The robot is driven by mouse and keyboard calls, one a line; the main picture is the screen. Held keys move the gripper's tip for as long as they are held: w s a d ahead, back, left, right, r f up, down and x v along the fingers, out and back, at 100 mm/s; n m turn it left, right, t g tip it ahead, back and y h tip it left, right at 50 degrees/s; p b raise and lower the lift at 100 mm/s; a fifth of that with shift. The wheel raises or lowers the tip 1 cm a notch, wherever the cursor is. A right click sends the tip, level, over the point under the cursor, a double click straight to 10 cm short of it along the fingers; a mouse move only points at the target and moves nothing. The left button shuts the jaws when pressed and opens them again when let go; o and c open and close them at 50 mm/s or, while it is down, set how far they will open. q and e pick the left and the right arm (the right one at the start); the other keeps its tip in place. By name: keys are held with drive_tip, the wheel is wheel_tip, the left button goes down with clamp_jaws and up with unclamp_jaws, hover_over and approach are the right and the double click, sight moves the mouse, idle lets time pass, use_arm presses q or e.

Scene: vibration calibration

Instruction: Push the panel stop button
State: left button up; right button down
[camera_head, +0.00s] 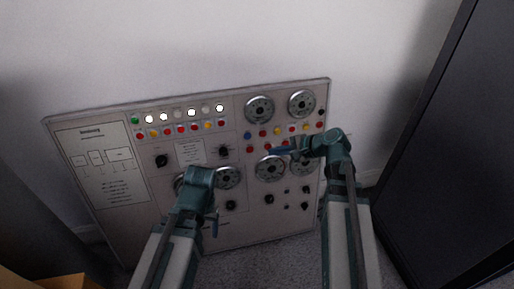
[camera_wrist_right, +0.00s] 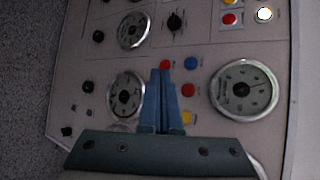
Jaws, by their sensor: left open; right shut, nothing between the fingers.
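The grey control panel (camera_head: 250,225) stands tilted in front of me with dials, knobs and rows of coloured buttons. No label that I can read marks the stop button. My right gripper (camera_head: 273,152) is shut and empty, in front of the panel's right half between the upper and lower dials. In the right wrist view its fingertips (camera_wrist_right: 160,73) are just beside a red button (camera_wrist_right: 165,64), with a blue button (camera_wrist_right: 191,62) close by; whether they touch is unclear. My left gripper (camera_head: 214,226) is open and empty, low before the panel's middle.
A dark cabinet (camera_head: 445,150) stands at the right, and a pale wall (camera_head: 200,45) is behind the panel.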

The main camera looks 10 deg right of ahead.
sight(263, 134)
drive_tip(key=shift+d+f, duration=0.1)
drive_tip(key=shift+d, duration=0.05)
drive_tip(key=shift+w, duration=0.1)
idle(0.3)
drive_tip(key=w+f+b, duration=0.1)
drive_tip(key=w, duration=0.7)
drive_tip(key=shift+w+f+b, duration=0.25)
drive_tip(key=shift+f+b, duration=0.15)
drive_tip(key=shift+w, duration=0.15)
idle(1.7)
drive_tip(key=shift+w, duration=0.25)
drive_tip(key=shift+w+f, duration=0.15)
drive_tip(key=shift+w, duration=0.25)
idle(0.7)
drive_tip(key=shift+s, duration=0.85)
